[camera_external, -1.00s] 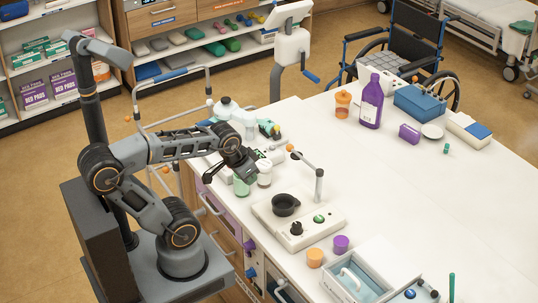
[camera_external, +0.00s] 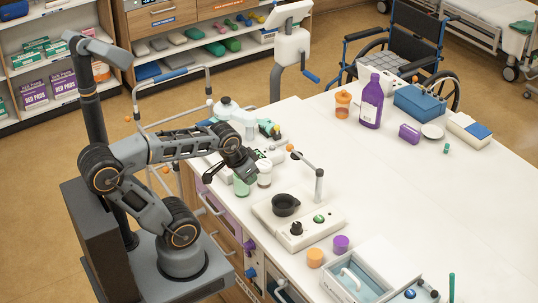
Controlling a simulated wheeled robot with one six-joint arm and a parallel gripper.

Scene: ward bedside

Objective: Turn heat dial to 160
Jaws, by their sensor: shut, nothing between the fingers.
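The heat dial is most likely the black knob (camera_external: 296,228) on the front of a white bench device (camera_external: 325,231). Its scale and setting are too small to read. A green control (camera_external: 319,218) sits to the right of the knob, and a black bowl (camera_external: 286,204) rests on top of the device. My gripper (camera_external: 245,176) is shut and empty. It is up and to the left of the device, close to a green-bodied jar (camera_external: 242,187) and a small white-capped jar (camera_external: 264,180). I cannot tell whether it touches them.
An upright grey post (camera_external: 319,186) with an orange-tipped arm rises behind the device. Orange (camera_external: 315,257) and purple (camera_external: 341,244) cups stand to its front right, beside an open tray (camera_external: 358,279).

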